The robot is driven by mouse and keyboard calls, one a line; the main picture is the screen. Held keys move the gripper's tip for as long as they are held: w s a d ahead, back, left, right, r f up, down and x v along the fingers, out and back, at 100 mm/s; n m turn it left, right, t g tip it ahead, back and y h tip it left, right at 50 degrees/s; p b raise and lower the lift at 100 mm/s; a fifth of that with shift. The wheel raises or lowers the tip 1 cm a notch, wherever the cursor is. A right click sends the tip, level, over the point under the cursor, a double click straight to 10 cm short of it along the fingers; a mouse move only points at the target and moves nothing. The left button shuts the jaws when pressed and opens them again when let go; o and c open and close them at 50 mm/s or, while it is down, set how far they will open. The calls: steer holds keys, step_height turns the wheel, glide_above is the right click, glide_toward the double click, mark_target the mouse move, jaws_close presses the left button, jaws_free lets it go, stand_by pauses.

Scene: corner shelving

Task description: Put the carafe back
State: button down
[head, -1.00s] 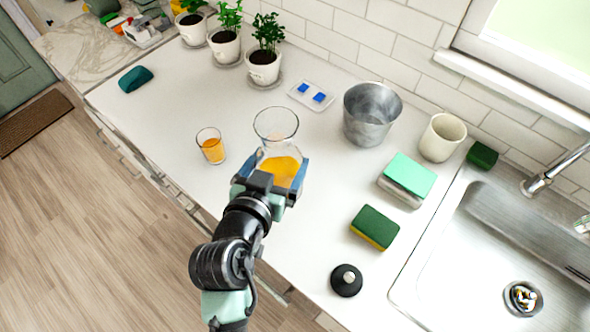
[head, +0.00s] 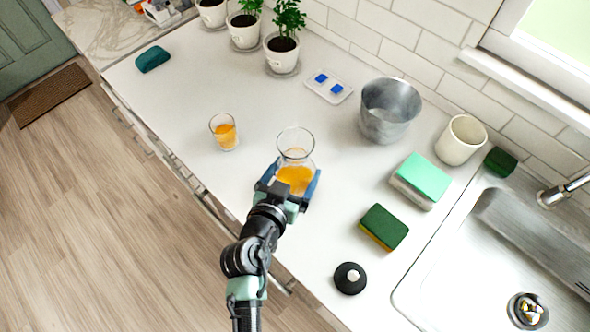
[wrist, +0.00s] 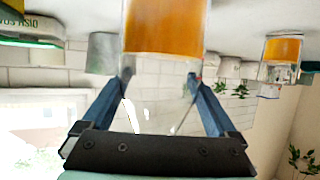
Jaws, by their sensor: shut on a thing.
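The clear glass carafe (head: 294,160) holds orange liquid in its lower part and looks upright. My gripper (head: 297,169) is shut on its sides, over the white counter (head: 255,105). In the wrist view, which is upside down, the carafe (wrist: 165,28) stands between my two blue fingers (wrist: 160,77). Its base is cut off by the top edge there, so I cannot tell whether it touches the counter. A small glass of orange liquid (head: 225,132) stands apart, left of the carafe. A round black lid with a pale knob (head: 350,278) lies near the counter's front edge.
A metal bucket (head: 388,112), a cream cup (head: 460,140), a white dish with blue pieces (head: 328,87) and potted plants (head: 283,52) stand along the back. Sponges (head: 384,228) lie left of the sink (head: 470,270). The counter's left part is mostly clear.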

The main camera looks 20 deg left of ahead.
steer(key=shift+w+f, duration=0.1)
stand_by(0.3)
jaws_free()
steer(key=shift+f, duration=0.15)
steer(key=shift+r, duration=0.2)
steer(key=b+v, duration=0.2)
steer(key=v, duration=1)
steer(key=shift+f, duration=0.1)
